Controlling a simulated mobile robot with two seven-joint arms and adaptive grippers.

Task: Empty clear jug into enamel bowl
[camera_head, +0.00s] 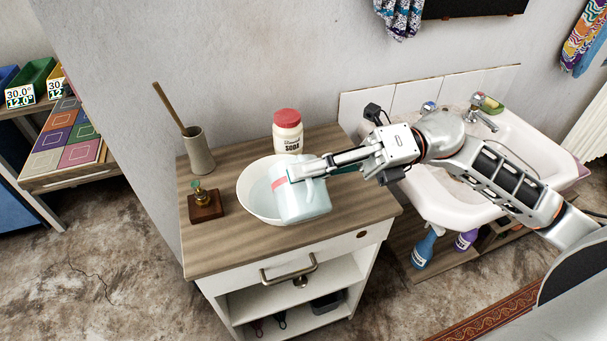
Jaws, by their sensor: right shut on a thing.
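The clear jug (308,204) is pale blue and see-through with a pink band near one end. It is tipped well over on its side, above and partly inside the white enamel bowl (246,204) on the wooden-topped cabinet. My right gripper (300,172) reaches in from the right and is shut on the jug. The bowl's inside looks pale bluish at the left; I cannot tell how much liquid is in the bowl or the jug. The jug hides the bowl's right part. My left gripper is not in view.
A red-lidded soda jar (287,133) stands behind the bowl. A grey pot (198,158) with a wooden stick and a small brass item on a wooden block (205,207) stand left. A white sink (505,160) is at right. The cabinet top's front left is clear.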

